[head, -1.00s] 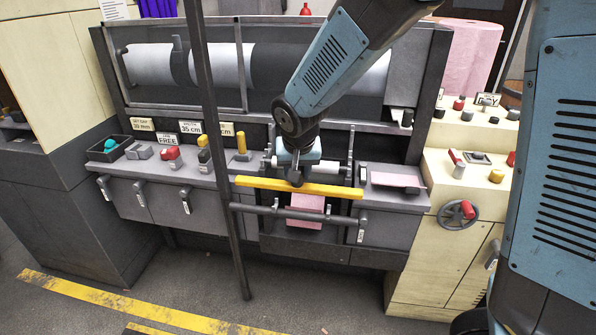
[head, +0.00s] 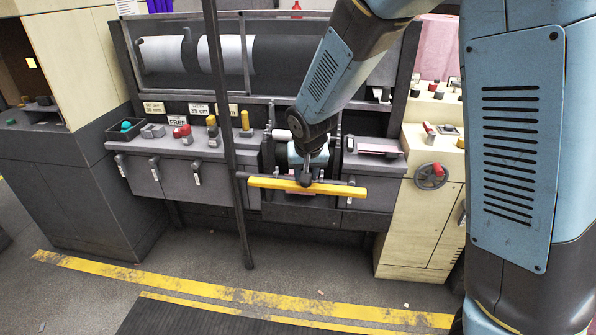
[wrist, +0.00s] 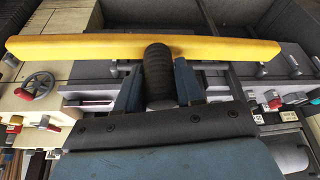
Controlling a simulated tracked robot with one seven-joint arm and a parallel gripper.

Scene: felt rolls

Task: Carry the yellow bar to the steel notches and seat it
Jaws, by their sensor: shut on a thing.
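The long yellow bar (head: 275,184) is held level in front of the dark machine, in the head view. My gripper (head: 305,179) is shut on the bar's black grip at about its middle. In the wrist view the yellow bar (wrist: 80,46) spans most of the picture, and the black grip (wrist: 158,75) stands between the two blue-grey fingers of my gripper (wrist: 158,92). The bar looks apart from the machine. The steel notches cannot be made out for certain; the bar and my arm cover part of the machine's front.
A dark upright post (head: 228,130) stands left of the bar, close to its left end in the picture. A dark rail (head: 352,190) runs behind the bar. A cream cabinet with a red-handled wheel (head: 430,176) stands at right. The floor in front is mostly open.

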